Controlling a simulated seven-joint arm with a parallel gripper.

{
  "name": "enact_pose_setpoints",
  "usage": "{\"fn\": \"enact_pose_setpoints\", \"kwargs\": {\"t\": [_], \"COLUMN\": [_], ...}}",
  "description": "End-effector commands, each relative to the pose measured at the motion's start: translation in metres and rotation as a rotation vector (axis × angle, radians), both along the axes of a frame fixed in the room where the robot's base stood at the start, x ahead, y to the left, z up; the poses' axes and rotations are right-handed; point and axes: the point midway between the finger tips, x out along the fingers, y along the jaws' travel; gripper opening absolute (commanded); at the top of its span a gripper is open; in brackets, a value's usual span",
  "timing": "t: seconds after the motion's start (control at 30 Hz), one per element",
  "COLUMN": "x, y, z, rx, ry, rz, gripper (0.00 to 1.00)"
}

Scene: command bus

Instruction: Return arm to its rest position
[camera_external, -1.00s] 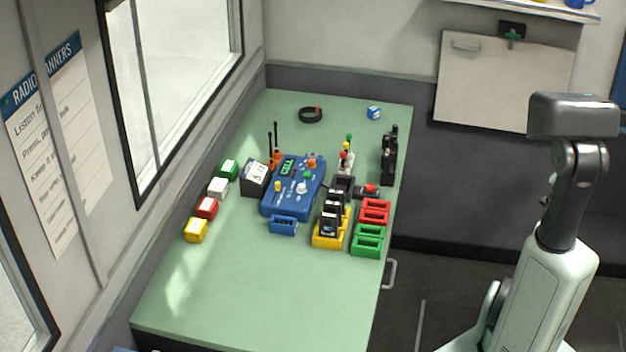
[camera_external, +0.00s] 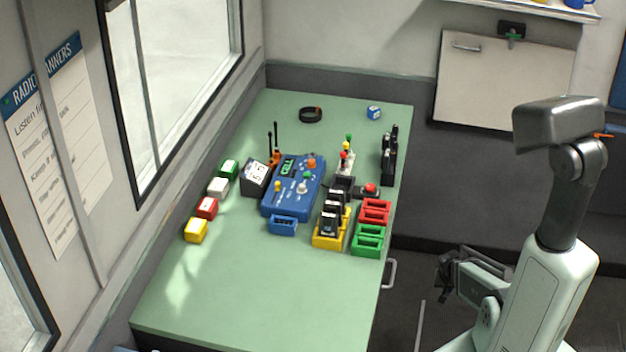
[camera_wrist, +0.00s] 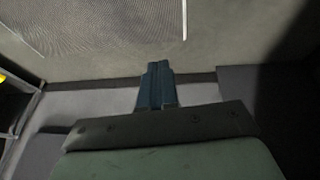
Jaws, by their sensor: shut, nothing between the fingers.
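My arm stands right of the green desk (camera_external: 240,300) in the external view, folded, with its elbow raised. My gripper (camera_external: 445,272) shows as a dark shape low beside the arm, over the floor and apart from the desk's right edge. In the wrist view the two fingers of my gripper (camera_wrist: 158,84) are together with nothing between them. A grey floor and a dark edge lie beyond the fingertips.
A desk handle (camera_external: 390,273) sticks out near my gripper. The desk's front is clear.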

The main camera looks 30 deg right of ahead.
Motion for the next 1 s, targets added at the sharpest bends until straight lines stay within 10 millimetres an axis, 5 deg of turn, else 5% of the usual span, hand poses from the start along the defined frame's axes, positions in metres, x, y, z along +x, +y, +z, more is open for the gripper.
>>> {"fn": "enact_pose_setpoints", "kwargs": {"t": [0.03, 0.2, 0.5, 0.8, 1.0], "x": [-0.012, -0.055, -0.154, -0.233, -0.248], "y": [0.027, 0.101, 0.208, 0.263, 0.271], "z": [-0.010, -0.037, -0.060, -0.058, -0.055], "rx": [0.030, 0.125, 0.297, 0.426, 0.454], "ry": [0.056, 0.243, 0.572, 0.805, 0.850], "rz": [0.044, 0.185, 0.445, 0.626, 0.660], "gripper": [0.00, 0.00, 0.00, 0.00, 0.00]}}
